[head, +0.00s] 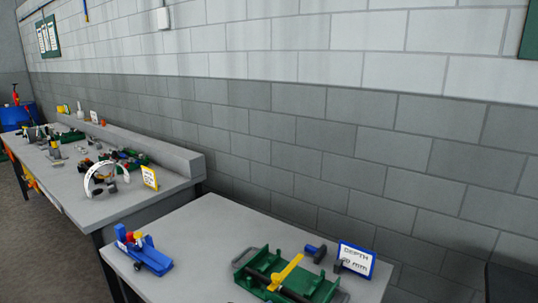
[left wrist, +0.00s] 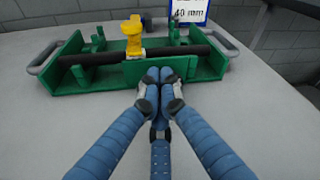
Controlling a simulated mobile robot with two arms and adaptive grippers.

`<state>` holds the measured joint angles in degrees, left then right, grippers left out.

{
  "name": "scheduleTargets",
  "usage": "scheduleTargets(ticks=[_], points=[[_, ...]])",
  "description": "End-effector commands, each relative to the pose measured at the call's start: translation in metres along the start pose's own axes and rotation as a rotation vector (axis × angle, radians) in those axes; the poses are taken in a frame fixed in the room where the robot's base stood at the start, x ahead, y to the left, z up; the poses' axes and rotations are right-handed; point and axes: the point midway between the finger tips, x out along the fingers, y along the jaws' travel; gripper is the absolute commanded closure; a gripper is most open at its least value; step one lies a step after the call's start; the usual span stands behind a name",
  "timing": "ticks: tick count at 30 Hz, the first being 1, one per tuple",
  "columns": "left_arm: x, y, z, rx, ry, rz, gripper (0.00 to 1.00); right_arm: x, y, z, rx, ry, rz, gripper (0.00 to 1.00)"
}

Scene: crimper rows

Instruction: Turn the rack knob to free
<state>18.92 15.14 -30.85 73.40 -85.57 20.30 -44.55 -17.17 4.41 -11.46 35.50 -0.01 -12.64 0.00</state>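A green tray-like rack (head: 262,258) stands on the near table, with a dark bar (left wrist: 205,50) lying along it and grey handles at its ends. A yellow piece (head: 285,273) sits across the bar; it also shows in the left wrist view (left wrist: 133,40), upright left of centre. I cannot tell for sure which part is the knob. My left gripper (left wrist: 160,78) has its blue fingers drawn together, with nothing visible between them. Its tips are just in front of the rack's front wall, right of the yellow piece; I cannot tell if they touch. My right gripper is in neither view.
A blue-framed sign (head: 356,260) stands behind the rack, beside a small dark blue and black piece (head: 316,253). A blue fixture with red and yellow parts (head: 142,254) sits at the table's left. A cluttered bench (head: 130,200) stands farther left. The tabletop between fixture and rack is clear.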

Motion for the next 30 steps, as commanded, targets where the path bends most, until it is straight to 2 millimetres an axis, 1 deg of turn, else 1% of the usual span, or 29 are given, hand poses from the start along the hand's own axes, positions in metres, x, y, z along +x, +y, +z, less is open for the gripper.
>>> scheduleTargets(ticks=[7, 22, 30], points=[[0.0003, 0.0051, -0.0017, 0.001, 0.000, 0.001, 1.00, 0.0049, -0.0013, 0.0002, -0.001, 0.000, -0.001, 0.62], [0.0002, 0.0054, -0.0008, 0.000, 0.000, 0.000, 1.00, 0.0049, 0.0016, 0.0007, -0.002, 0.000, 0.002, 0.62], [-0.0017, 0.0079, 0.0063, 0.001, 0.000, 0.000, 1.00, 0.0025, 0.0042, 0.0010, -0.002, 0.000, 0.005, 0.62]])
